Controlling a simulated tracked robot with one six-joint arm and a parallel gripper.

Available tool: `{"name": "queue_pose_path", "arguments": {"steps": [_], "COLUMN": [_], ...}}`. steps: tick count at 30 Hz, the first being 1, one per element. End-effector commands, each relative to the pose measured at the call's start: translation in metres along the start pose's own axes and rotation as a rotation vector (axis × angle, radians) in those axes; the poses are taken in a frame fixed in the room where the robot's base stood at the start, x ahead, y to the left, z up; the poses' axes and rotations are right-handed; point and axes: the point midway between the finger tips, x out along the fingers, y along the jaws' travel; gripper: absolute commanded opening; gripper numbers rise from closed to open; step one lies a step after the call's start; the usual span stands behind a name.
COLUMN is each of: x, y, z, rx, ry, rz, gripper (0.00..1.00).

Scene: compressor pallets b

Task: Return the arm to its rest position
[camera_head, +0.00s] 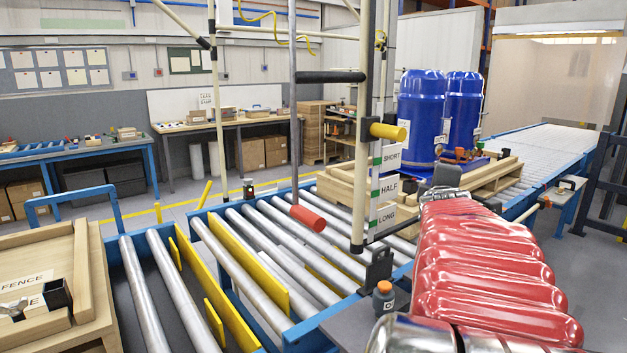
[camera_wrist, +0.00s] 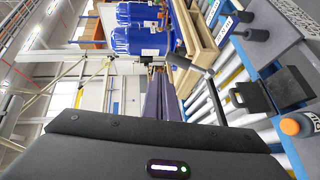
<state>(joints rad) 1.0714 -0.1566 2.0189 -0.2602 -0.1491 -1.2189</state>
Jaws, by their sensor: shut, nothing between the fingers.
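My gripper (camera_wrist: 159,73) shows in the wrist view as two long dark purple fingers lying side by side, pointing up in the picture. They are shut with nothing between them. The dark wrist housing (camera_wrist: 150,150) fills the bottom of that view. In the head view my arm, in a red ribbed sleeve (camera_head: 480,255), reaches from the lower right toward the pallet; the fingers cannot be made out there. Two blue compressor tanks (camera_head: 421,112) stand upright on a wooden pallet (camera_head: 485,180); they also show beyond my fingers in the wrist view (camera_wrist: 137,40).
A roller conveyor (camera_head: 290,240) crosses the middle. A cream post with a SHORT, HALF, LONG sign (camera_head: 385,188) stands close left of my arm. A rod with a red grip (camera_head: 308,218) hangs over the rollers. An orange-capped bottle (camera_head: 384,298) stands beside the arm.

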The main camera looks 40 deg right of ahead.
Motion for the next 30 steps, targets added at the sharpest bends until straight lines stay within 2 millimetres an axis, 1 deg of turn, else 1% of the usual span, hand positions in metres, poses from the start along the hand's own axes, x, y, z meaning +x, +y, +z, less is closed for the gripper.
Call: {"name": "queue_pose_path", "arguments": {"steps": [10,14,17,23,24,26,27,30], "x": [0.0,-0.003,-0.009,-0.03,-0.036,-0.045,-0.052,-0.07], "y": [-0.001,-0.014,-0.035,-0.098,-0.112,-0.131,-0.145,-0.177], "z": [-0.002,-0.009,-0.021,-0.055,-0.061,-0.072,-0.079,-0.097], "rx": [0.007,0.079,0.204,0.565,0.638,0.747,0.817,0.992], "ry": [0.002,0.007,0.01,-0.011,-0.022,-0.042,-0.057,-0.104], "rz": [-0.003,-0.032,-0.083,-0.246,-0.281,-0.334,-0.371,-0.461], "gripper": [0.0,0.0,0.0,0.0,0.0,0.0,0.0,0.0]}}
